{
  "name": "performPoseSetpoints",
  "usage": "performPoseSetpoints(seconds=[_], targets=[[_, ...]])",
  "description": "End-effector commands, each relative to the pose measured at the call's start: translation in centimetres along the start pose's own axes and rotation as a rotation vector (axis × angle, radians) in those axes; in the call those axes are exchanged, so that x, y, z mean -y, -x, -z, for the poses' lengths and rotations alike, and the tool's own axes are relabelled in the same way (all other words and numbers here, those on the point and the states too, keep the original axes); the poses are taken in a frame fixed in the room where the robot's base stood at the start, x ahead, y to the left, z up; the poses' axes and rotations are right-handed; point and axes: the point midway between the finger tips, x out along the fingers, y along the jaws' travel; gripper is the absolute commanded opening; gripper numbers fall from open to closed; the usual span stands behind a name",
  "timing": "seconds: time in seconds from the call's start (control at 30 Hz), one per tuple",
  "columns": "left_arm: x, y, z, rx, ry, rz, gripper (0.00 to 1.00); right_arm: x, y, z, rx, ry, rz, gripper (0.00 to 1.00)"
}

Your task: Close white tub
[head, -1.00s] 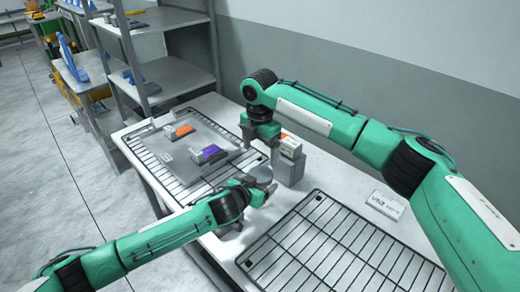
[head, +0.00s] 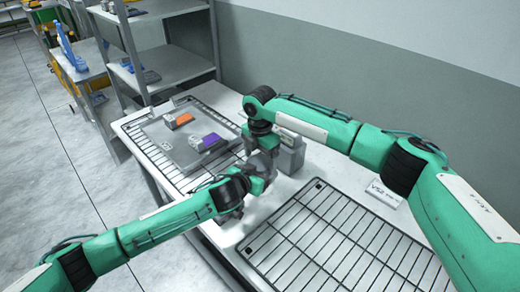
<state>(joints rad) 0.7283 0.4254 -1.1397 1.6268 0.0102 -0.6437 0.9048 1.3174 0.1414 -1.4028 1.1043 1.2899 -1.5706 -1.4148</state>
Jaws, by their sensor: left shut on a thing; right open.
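A small white box-like item (head: 287,135) with an orange edge shows on top of a grey block (head: 291,159), partly behind my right gripper. I cannot tell for sure that it is the white tub, nor how its lid sits. My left gripper (head: 260,184) is low over the table in front of the block, shut on a small grey piece (head: 262,165) that is mostly hidden. My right gripper (head: 264,146) is open and points down just above the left gripper, to the left of the block; its fingertips are hard to make out.
A grey tray (head: 160,138) on the back wire rack (head: 212,112) holds an orange-marked item (head: 179,121) and a purple-marked item (head: 210,142). An empty wire rack (head: 340,240) covers the near table. A white label (head: 384,193) lies at right. Shelves stand behind.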

Motion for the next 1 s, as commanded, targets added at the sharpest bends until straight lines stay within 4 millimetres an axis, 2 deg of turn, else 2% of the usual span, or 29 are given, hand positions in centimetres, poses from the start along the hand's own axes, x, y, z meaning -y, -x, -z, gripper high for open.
performPoseSetpoints(seconds=[0.33, 0.5, 0.57, 0.77, 1.0], targets=[[-0.07, -0.01, -0.06, 0.001, 0.001, -0.001, 0.12, -0.02, -0.32, 0.03, -0.001, 0.000, -0.001, 0.85], [-0.07, 0.00, -0.05, 0.001, 0.001, -0.001, 0.12, -0.03, -0.29, 0.03, 0.000, 0.000, -0.001, 0.52], [-0.09, 0.00, -0.05, 0.001, 0.001, -0.002, 0.12, -0.03, -0.28, 0.03, 0.000, 0.000, -0.002, 0.42], [-0.14, 0.00, -0.05, 0.000, 0.000, -0.003, 0.12, -0.06, -0.31, 0.10, -0.003, -0.072, -0.002, 0.41], [-0.19, 0.01, -0.04, 0.000, 0.000, -0.004, 0.12, -0.12, -0.29, 0.04, -0.002, -0.408, -0.005, 0.41]])
